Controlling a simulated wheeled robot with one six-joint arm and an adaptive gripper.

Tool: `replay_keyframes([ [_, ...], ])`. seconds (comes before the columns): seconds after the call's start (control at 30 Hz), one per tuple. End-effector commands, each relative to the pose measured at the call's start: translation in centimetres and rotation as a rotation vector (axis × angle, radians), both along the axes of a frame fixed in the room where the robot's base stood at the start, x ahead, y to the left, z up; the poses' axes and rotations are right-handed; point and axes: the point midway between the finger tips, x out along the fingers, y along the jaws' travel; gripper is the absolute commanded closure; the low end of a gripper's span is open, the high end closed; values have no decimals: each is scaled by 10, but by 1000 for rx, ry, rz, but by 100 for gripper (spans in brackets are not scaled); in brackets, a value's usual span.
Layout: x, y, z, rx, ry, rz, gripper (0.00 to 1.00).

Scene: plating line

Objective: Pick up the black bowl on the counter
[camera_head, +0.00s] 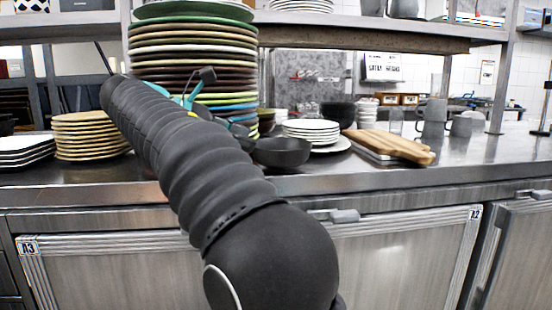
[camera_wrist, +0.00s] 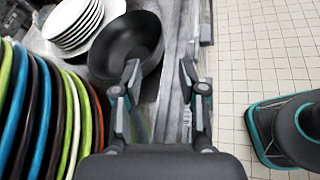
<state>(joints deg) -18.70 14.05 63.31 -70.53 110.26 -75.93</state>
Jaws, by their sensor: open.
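The black bowl (camera_head: 283,153) stands upright on the steel counter (camera_head: 465,160) near its front edge, just right of the tall stack of coloured plates. In the wrist view the bowl (camera_wrist: 127,40) is at the upper middle, ahead of my gripper. My gripper (camera_wrist: 160,82) is open with nothing between its fingers. The left finger overlaps the bowl's near right side in the picture; I cannot tell whether they touch. In the head view my arm hides most of the gripper.
The coloured plate stack (camera_head: 195,60) stands tall left of the bowl. White plates (camera_head: 310,130) stand close behind it, and wooden boards (camera_head: 390,145) lie to the right. Tan plates (camera_head: 85,135) are at left. A shelf (camera_head: 350,22) runs above the counter.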

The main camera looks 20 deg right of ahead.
Motion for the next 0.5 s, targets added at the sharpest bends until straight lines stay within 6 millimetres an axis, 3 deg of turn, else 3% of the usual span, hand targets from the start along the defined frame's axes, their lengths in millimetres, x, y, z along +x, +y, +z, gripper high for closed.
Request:
replay_keyframes([
  [0.17,2,-7,-1,-20,18,-11,58],
  [0.5,3,-62,-23,-19,17,-11,58],
])
